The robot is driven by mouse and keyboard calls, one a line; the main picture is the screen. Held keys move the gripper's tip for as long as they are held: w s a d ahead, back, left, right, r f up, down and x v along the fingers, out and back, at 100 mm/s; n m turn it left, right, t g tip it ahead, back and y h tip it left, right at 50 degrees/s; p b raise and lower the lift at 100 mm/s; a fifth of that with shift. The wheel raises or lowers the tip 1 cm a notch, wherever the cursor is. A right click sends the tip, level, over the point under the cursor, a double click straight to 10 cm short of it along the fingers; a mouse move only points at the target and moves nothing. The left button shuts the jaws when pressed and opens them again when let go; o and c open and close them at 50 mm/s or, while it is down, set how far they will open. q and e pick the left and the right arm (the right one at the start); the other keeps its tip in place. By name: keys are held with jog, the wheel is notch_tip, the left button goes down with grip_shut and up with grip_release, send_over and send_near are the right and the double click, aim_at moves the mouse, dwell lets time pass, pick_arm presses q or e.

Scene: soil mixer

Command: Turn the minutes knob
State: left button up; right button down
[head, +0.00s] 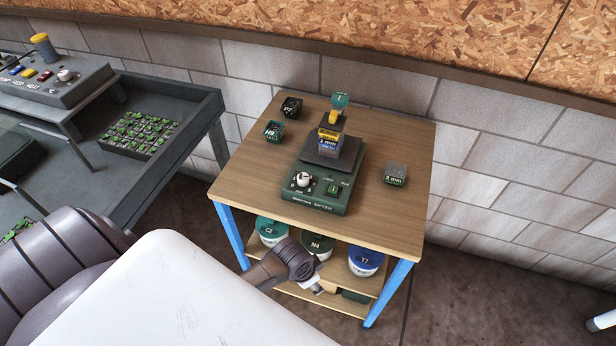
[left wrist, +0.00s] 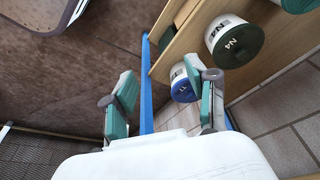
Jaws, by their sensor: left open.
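The minutes knob (head: 303,180) is a white dial on the front left of the green sifter (head: 321,197), which stands on a wooden-topped table (head: 250,160). My left arm's dark wrist covers part of the lower shelf in the head view, with my left gripper (head: 322,287) mostly hidden below it. In the left wrist view my left gripper (left wrist: 168,82) is open, its two green fingers apart with nothing held. It is low in front of the table's shelves, well below the knob and apart from it. My right gripper does not show.
Lidded tubs C2 (head: 271,231), N4 (head: 317,245) and T7 (head: 366,260) stand on the shelf beneath the tabletop. Small containers P7 (head: 291,107), H9 (head: 273,131) and a grey one (head: 396,173) flank the sifter. A blue table leg (head: 389,293) stands at the front right.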

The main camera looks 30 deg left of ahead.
pick_arm(q)
jog(key=w+d+r+m, duration=0.1)
jog(key=w+r+m, duration=0.2)
jog(key=r, duration=0.5)
jog(key=w+d+r+m, duration=0.1)
jog(key=w+r+m, duration=0.2)
jog(key=r, duration=0.6)
jog(key=w+a+r+m, duration=0.1)
jog(key=w+a+r, duration=0.1)
jog(key=r, duration=0.1)
jog(key=w+a+r+m+g, duration=0.1)
jog(key=w+a+r, duration=0.1)
jog(key=a+r, duration=0.1)
jog(key=w+a+r+m+g+b, duration=0.1)
jog(key=w+a+r+m, duration=0.1)
jog(key=w+r, duration=0.1)
jog(key=shift+w+a+y, duration=0.1)
jog(key=shift+a+y, duration=0.2)
jog(key=shift+y, duration=0.1)
notch_tip(320, 180, up, 8)
jog(key=m, duration=0.2)
send_over(303, 177)
jog(key=shift+g, duration=0.4)
notch_tip(303, 177, down, 13)
jog(key=shift+f+p, duration=0.1)
jog(key=shift+p, duration=0.65)
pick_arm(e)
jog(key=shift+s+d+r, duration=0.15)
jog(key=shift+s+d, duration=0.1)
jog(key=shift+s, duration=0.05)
